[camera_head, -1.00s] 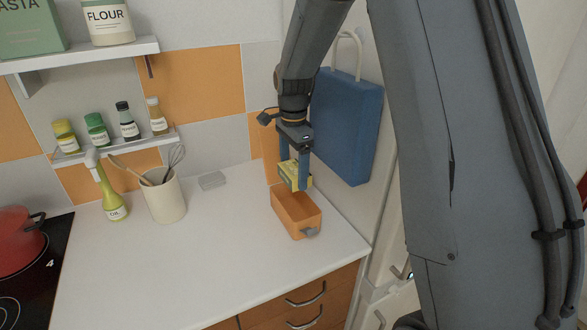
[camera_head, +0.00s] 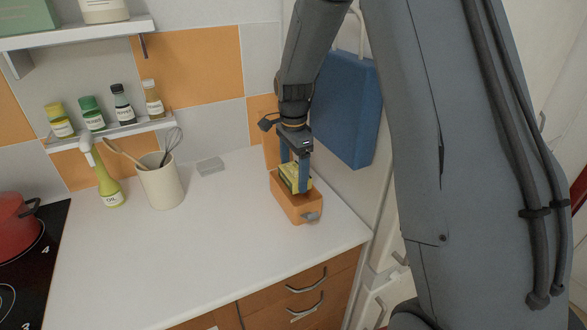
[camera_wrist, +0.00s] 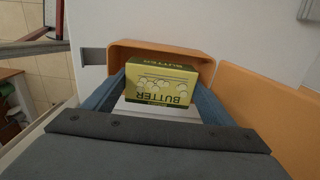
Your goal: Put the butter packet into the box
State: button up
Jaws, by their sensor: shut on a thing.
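The butter packet (camera_wrist: 160,84) is yellow and green, with its lettering upside down in the wrist view. My gripper (camera_head: 295,176) is shut on it, a blue finger on each side. The packet also shows in the head view (camera_head: 290,178), partly behind a finger. The orange box (camera_head: 298,207) stands open on the counter near its right end, with a grey handle on its front. The packet is at the box's opening, its lower part hidden by the front wall. The box's rim (camera_wrist: 160,48) shows behind the packet in the wrist view. Whether the packet touches the bottom cannot be told.
A utensil crock (camera_head: 161,187) and an oil bottle (camera_head: 108,188) stand further left. A blue bag (camera_head: 345,110) hangs on the wall just behind the box.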

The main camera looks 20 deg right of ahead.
jog(key=shift+f+b, duration=0.4)
jog(key=shift+f, duration=1)
jog(key=o, duration=1.3)
jog(key=shift+o, duration=0.2)
jog(key=shift+r+b, duration=1.3)
jog(key=shift+r, duration=2.6)
